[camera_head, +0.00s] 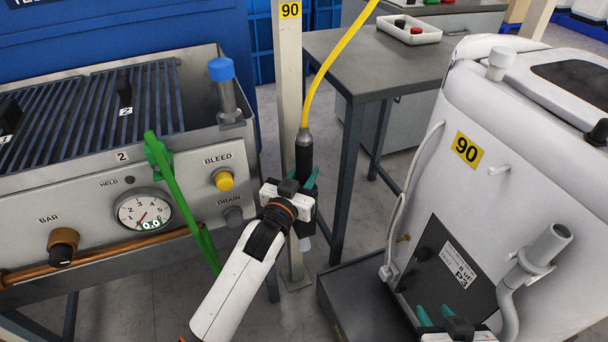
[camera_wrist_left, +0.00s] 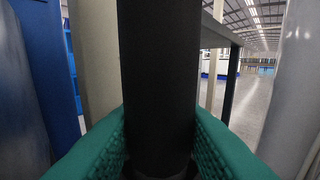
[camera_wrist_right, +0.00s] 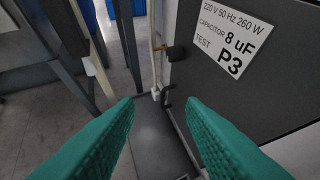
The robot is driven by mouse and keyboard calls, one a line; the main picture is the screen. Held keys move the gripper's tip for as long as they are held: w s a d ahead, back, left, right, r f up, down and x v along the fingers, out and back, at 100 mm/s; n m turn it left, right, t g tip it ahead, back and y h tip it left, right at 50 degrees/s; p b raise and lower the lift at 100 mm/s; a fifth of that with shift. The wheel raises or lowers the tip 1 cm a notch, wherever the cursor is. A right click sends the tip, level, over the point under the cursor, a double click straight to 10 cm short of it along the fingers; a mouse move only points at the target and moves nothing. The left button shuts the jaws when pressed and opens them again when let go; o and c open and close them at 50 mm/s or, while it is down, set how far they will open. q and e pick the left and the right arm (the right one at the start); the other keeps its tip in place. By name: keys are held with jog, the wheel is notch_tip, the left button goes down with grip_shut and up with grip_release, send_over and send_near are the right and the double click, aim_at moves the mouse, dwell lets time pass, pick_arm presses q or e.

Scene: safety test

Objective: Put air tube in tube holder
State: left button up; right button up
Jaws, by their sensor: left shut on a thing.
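The air tube is a yellow hose (camera_head: 335,68) coming down from above, ending in a metal collar and a black grip (camera_head: 304,150). My left gripper (camera_head: 303,180) is shut on the black grip, which stands nearly upright. In the left wrist view the black grip (camera_wrist_left: 158,75) fills the middle between the green fingers. A grey angled open tube (camera_head: 545,250), possibly the tube holder, is fixed to the white machine at right. My right gripper (camera_head: 448,318) is open and empty before the machine; its fingers stand apart in the right wrist view (camera_wrist_right: 160,110).
The white machine (camera_head: 520,130) with a "90" label stands at right. A post (camera_head: 288,75) is behind the left gripper. A grey tank (camera_head: 200,160) with a green lever (camera_head: 175,190) and a blue-capped cylinder (camera_head: 222,90) is at left. A grey table (camera_head: 375,62) stands behind.

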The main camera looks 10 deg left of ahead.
pick_arm(q)
jog(key=o, duration=1.1)
jog(key=shift+f, duration=0.1)
pick_arm(e)
jog(key=shift+w+r, duration=0.1)
pick_arm(q)
jog(key=shift+s, duration=0.2)
jog(key=s+a+f+g+y, duration=0.1)
jog(key=s+a+f+g, duration=0.1)
jog(key=s, duration=0.8)
jog(key=s+a+f+g+y+p, duration=0.1)
jog(key=s+a+f+g, duration=0.2)
jog(key=s, duration=0.8)
jog(key=s+a+f+g+y+p, duration=0.1)
jog(key=s+a+f+g, duration=0.2)
jog(key=s+f+g, duration=0.3)
jog(key=shift+s+g, duration=1)
jog(key=shift+s, duration=1.25)
pick_arm(e)
jog(key=s+d+f+g+h, duration=0.1)
jog(key=s+d+f+g, duration=0.2)
jog(key=s+g, duration=0.3)
jog(key=s+f, duration=0.1)
jog(key=s, duration=0.1)
jog(key=shift+s+f+h, duration=0.15)
jog(key=shift+s+h, duration=0.15)
jog(key=shift+s, duration=0.1)
